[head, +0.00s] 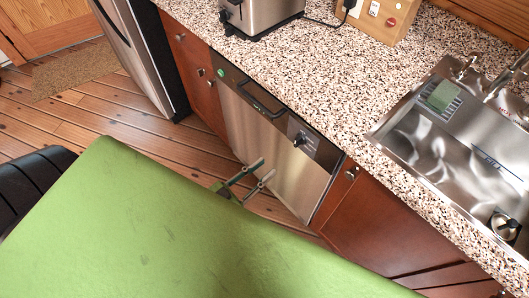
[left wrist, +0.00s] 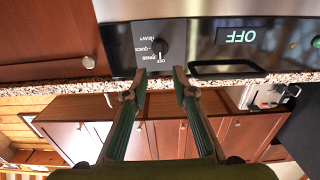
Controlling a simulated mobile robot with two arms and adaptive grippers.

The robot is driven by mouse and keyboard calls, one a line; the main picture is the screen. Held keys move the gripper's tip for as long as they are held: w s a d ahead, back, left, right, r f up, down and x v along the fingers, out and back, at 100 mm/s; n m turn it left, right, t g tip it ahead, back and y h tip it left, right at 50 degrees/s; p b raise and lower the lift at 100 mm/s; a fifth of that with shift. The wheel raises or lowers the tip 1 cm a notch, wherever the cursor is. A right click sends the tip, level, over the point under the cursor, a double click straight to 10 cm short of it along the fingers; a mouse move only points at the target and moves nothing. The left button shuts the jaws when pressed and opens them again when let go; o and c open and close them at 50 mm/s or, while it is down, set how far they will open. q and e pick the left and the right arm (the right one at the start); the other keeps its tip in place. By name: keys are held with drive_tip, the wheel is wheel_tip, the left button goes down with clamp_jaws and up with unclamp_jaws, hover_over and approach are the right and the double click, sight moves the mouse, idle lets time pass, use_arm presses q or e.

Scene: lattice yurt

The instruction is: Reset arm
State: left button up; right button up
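My left gripper (head: 268,168) is in front of the lower part of the dishwasher (head: 255,130) in the head view. Its two fingers stand apart with nothing between them. The left wrist view shows the same open fingers (left wrist: 160,72), with the dishwasher's control panel (left wrist: 215,45) beyond the tips. That panel has a dial (left wrist: 158,48) and a green OFF display (left wrist: 241,36). I cannot tell the exact gap between the fingertips and the dishwasher. A large green surface hides most of my left arm in the head view. My right gripper is in neither view.
A speckled counter (head: 290,60) runs above the dishwasher, with a toaster (head: 262,15) on it and a steel sink (head: 440,150) at the right. The fridge (head: 140,50) stands at upper left. Wooden floor (head: 100,115) is clear in front of the fridge, beside a brown mat (head: 75,72).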

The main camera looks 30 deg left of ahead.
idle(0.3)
use_arm(q)
drive_tip(key=s+a+f+g+y, duration=0.1)
drive_tip(key=s+a+f+g, duration=0.15)
drive_tip(key=f, duration=0.55)
drive_tip(key=s+a+f+n+g+y, duration=0.1)
drive_tip(key=s+f+g+y, duration=0.15)
drive_tip(key=f, duration=0.65)
drive_tip(key=s+a+f+g+y, duration=0.1)
drive_tip(key=s+f+g, duration=0.15)
drive_tip(key=f, duration=0.55)
drive_tip(key=s+f+g+y, duration=0.1)
drive_tip(key=s+f+g, duration=0.3)
drive_tip(key=s+f, duration=0.3)
drive_tip(key=s+f+g, duration=0.4)
drive_tip(key=s+f, duration=0.4)
drive_tip(key=s, duration=0.8)
drive_tip(key=shift+s+f+y, duration=0.15)
drive_tip(key=shift+f+y, duration=0.15)
drive_tip(key=shift+y, duration=0.05)
drive_tip(key=shift+d+g, duration=0.1)
drive_tip(key=shift+g, duration=0.15)
